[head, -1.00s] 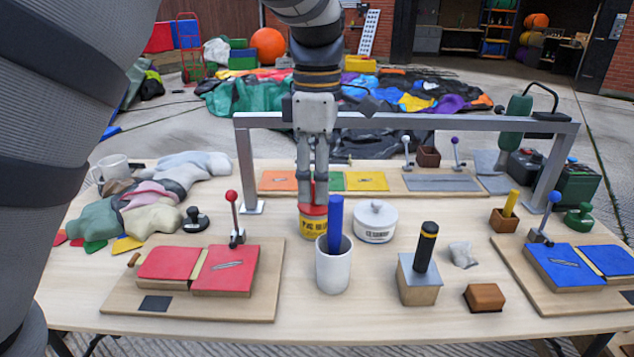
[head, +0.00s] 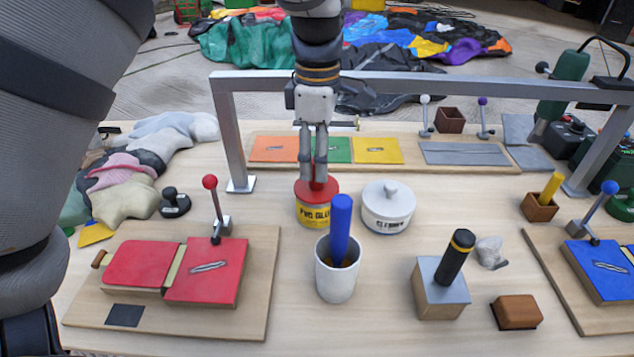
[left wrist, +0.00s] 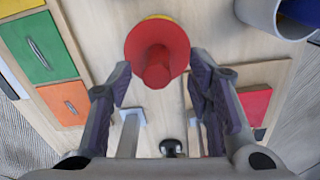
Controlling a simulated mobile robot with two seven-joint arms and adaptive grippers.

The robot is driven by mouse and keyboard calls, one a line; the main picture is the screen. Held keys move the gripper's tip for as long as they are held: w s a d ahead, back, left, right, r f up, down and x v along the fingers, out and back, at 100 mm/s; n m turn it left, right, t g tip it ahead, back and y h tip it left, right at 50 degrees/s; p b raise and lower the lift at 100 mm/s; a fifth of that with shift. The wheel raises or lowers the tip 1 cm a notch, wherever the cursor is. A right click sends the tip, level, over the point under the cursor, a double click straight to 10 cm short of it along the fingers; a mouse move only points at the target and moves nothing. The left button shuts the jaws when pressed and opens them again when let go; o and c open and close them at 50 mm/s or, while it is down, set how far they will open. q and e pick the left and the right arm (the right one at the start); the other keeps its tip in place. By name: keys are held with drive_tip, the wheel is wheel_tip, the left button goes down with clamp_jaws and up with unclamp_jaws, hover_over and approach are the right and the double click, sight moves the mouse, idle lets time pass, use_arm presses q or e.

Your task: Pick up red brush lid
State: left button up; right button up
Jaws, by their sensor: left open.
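The red brush lid (head: 328,194) is a round red disc with an upright knob, sitting on the yellow PVC glue can (head: 313,213) near the middle of the table. My left gripper (head: 314,180) points down right over the lid, its fingertips close to the knob. In the left wrist view the lid (left wrist: 138,45) is at the top, and its knob lies between the spread fingers of the gripper (left wrist: 158,72). There is space between each finger and the knob. The fingers partly hide the lid in the head view. My right gripper is not in view.
A white cup (head: 336,280) with a blue-handled tool stands close in front of the can. A white lidded pot (head: 388,212) is close on its right. A grey metal frame (head: 420,84) spans behind. A red hinged box (head: 208,272) lies front left.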

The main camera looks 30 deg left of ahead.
use_arm(q)
wheel_tip(320, 180, down, 3)
drive_tip(key=shift+w+a+f, duration=0.1)
drive_tip(key=shift+a, duration=0.05)
clamp_jaws()
wheel_tip(320, 180, up, 10)
drive_tip(key=shift+r, duration=0.1)
idle(0.4)
